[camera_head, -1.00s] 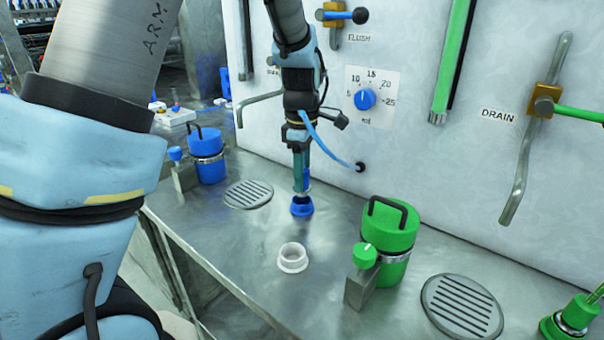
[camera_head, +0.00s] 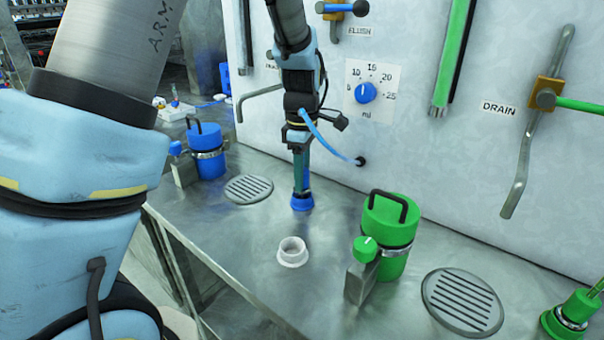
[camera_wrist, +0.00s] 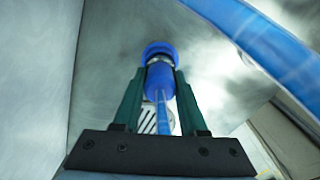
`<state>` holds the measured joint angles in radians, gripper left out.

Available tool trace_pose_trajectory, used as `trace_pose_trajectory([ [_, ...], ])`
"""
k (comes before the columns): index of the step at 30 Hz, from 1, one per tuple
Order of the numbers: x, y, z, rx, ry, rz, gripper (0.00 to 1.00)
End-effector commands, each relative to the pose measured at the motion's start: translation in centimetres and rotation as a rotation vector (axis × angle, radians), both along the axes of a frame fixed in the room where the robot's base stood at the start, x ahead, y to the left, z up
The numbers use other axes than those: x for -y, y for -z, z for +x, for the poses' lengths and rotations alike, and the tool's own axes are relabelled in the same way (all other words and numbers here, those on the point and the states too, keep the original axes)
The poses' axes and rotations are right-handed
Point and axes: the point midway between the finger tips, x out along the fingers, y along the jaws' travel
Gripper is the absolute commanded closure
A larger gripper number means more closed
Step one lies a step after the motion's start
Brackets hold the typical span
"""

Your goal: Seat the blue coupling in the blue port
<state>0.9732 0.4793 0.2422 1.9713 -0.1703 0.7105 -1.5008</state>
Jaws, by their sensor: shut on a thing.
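My gripper (camera_head: 301,188) points straight down over the bench and is shut on the blue coupling (camera_wrist: 160,82), the end of a blue hose (camera_head: 328,146). In the wrist view the coupling sits between the two dark green fingers, with a metal band beyond it. The blue port (camera_head: 301,203) is a short flared collar on the bench, directly under the fingertips; it also shows in the wrist view (camera_wrist: 158,47) as a blue ring at the coupling's tip. The coupling lines up with the port and appears to meet it. How deep it sits is hidden.
A white empty port (camera_head: 292,252) stands in front. A green lidded canister (camera_head: 388,232) is to the right and a blue one (camera_head: 207,152) to the left. Drain grates (camera_head: 249,189) lie flush in the bench. The panel (camera_head: 420,140) with dial and levers rises behind.

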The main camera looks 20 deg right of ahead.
Motion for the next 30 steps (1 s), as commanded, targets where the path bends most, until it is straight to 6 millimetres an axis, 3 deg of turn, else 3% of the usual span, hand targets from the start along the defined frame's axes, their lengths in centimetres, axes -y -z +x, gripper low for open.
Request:
trace_pose_trajectory([
  [14, 0.01, 0.76, -0.01, 0.000, 0.000, 0.000, 1.00],
  [15, 0.00, 0.76, 0.00, 0.000, 0.000, 0.000, 0.54],
  [23, 0.00, 0.76, 0.00, 0.000, 0.000, 0.000, 0.25],
  [30, 0.00, 0.76, -0.01, 0.000, 0.000, 0.000, 0.23],
])
